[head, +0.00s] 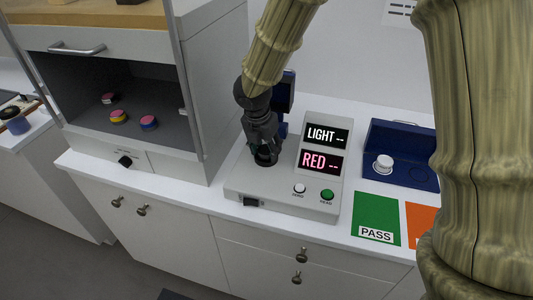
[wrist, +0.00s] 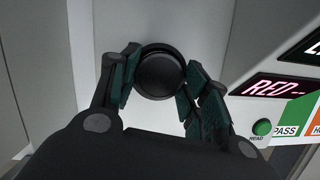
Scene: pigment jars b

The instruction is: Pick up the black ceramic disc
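The black disc (wrist: 160,73) is round and dark, with a raised rim, in the upper middle of the wrist view. My gripper (wrist: 161,62) has its two fingers on either side of the disc, very close to its edge. I cannot tell whether both pads press on it. In the head view my gripper (head: 265,160) points down over the left part of the grey meter (head: 285,185). There the fingers hide most of the disc, and I cannot tell whether it rests on the meter.
The meter has LIGHT and RED displays (head: 323,148), a white button (head: 299,188) and a green button (head: 326,194). A blue tray (head: 415,179) with a white jar (head: 384,164) and a green PASS mat (head: 377,217) lie right. A cabinet (head: 215,90) stands left, with several coloured jars inside.

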